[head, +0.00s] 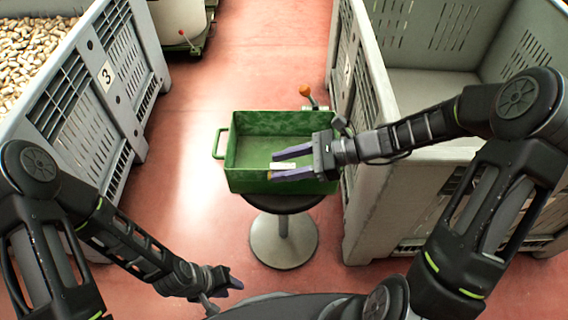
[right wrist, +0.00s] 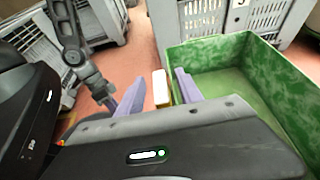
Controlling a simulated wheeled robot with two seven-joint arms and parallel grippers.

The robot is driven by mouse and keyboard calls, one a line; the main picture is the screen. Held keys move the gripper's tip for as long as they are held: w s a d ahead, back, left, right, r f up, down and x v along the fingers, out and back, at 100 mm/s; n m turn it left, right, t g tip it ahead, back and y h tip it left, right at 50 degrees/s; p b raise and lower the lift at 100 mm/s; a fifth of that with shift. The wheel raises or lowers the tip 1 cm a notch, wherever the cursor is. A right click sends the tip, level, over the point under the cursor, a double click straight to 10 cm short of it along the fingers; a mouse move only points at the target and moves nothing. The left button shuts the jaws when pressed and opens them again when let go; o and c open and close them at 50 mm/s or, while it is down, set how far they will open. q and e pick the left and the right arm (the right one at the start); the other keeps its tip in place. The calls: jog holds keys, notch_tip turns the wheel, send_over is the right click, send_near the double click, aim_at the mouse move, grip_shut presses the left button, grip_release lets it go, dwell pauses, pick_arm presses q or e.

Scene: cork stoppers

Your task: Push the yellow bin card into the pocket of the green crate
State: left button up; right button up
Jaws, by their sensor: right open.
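The green crate (head: 240,183) stands on a round stool, its open top facing up. My right gripper (head: 275,163) reaches in from the right over the crate's near wall, its two purple fingers apart. The bin card (head: 283,166) shows as a small pale piece between them, at the near wall. In the right wrist view the card (right wrist: 161,88) has a white top and a yellowish side and lies between the open fingers, beside the crate wall (right wrist: 215,50). The pocket itself cannot be made out. My left gripper (head: 233,284) is low at the bottom, away from the crate; its opening is unclear.
The stool (head: 284,240) has a grey pedestal. A large grey bin (head: 110,110) filled with corks stands left, and an empty-looking grey bin (head: 400,215) stands right. An orange-knobbed lever (head: 305,91) rises behind the crate. Red floor (head: 190,200) is clear between crate and left bin.

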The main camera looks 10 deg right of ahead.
jog(key=p+v, duration=0.1)
jog(key=v, duration=0.6)
jog(key=shift+d, duration=0.35)
jog(key=shift+s+r, duration=0.15)
dwell(0.5)
